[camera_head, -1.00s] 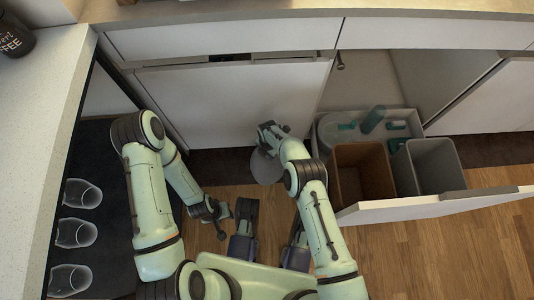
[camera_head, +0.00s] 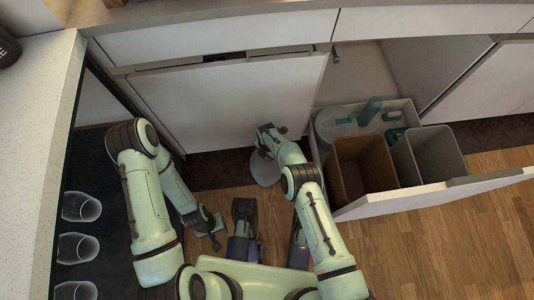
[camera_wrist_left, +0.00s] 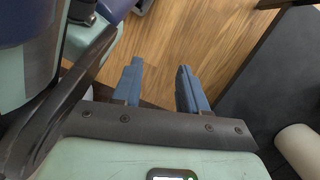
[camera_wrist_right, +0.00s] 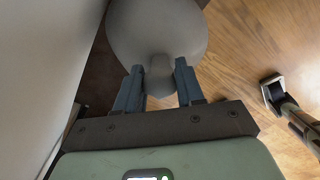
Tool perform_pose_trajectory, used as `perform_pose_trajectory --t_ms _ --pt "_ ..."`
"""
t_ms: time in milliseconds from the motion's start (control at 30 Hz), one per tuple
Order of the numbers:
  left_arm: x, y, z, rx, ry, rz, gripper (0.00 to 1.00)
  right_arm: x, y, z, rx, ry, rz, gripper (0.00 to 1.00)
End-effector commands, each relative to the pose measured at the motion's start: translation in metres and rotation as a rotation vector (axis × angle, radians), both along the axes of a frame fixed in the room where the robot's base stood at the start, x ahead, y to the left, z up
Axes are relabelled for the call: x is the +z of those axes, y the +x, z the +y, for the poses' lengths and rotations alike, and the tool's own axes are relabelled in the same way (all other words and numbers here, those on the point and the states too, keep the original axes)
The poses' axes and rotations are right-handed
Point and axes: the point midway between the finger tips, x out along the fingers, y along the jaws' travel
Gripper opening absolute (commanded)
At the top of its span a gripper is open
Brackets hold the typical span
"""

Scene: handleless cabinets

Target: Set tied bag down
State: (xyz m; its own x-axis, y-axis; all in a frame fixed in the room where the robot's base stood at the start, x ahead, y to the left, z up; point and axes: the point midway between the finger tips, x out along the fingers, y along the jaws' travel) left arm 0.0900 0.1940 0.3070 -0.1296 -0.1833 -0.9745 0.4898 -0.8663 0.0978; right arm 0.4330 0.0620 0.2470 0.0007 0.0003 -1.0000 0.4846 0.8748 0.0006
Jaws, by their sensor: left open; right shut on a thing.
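The tied bag (camera_wrist_right: 160,28) is a pale grey rounded bag with a narrow neck. In the right wrist view my right gripper (camera_wrist_right: 158,85) is shut on its neck. In the head view the bag (camera_head: 265,170) shows beside and below my right gripper (camera_head: 265,140), close to the cabinet front. Whether its bottom touches the floor I cannot tell. My left gripper (camera_head: 214,236) is low near my base; in the left wrist view (camera_wrist_left: 158,85) its fingers are apart and empty above the wood floor.
A pulled-out drawer (camera_head: 440,192) at right holds a brown bin (camera_head: 362,170), a grey bin (camera_head: 430,158) and teal items (camera_head: 370,110). A white cabinet front (camera_head: 225,105) stands close ahead. Several glasses (camera_head: 80,206) are at left. Wood floor (camera_head: 430,245) is clear at right.

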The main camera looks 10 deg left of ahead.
Motion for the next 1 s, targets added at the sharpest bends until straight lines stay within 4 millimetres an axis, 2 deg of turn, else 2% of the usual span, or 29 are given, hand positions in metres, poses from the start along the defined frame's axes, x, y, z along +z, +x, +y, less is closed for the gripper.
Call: perform_pose_trajectory --t_ms 100,133,200,600,667,1000 --pt "0.0 0.0 0.0 -0.001 0.0 -0.001 0.43 -0.002 0.001 0.001 0.0 0.002 -0.003 0.0" --pt "0.0 0.0 0.0 -0.001 0.0 -0.001 0.43 -0.003 0.0 0.0 0.0 0.0 0.0 0.44" --pt "0.0 0.0 0.0 -0.001 -0.001 -0.002 0.43 -0.003 0.0 0.0 0.0 0.0 0.0 0.63" --pt "0.0 0.0 0.0 -0.001 -0.001 -0.002 0.43 0.001 0.0 0.0 0.0 0.0 0.0 0.63" --pt "0.004 0.006 -0.001 -0.002 0.002 -0.021 0.43 0.011 0.001 0.0 -0.001 0.001 -0.002 0.63" --pt "0.037 0.062 -0.007 -0.021 0.013 -0.205 0.43 0.086 0.0 0.0 0.0 0.002 -0.001 0.63"
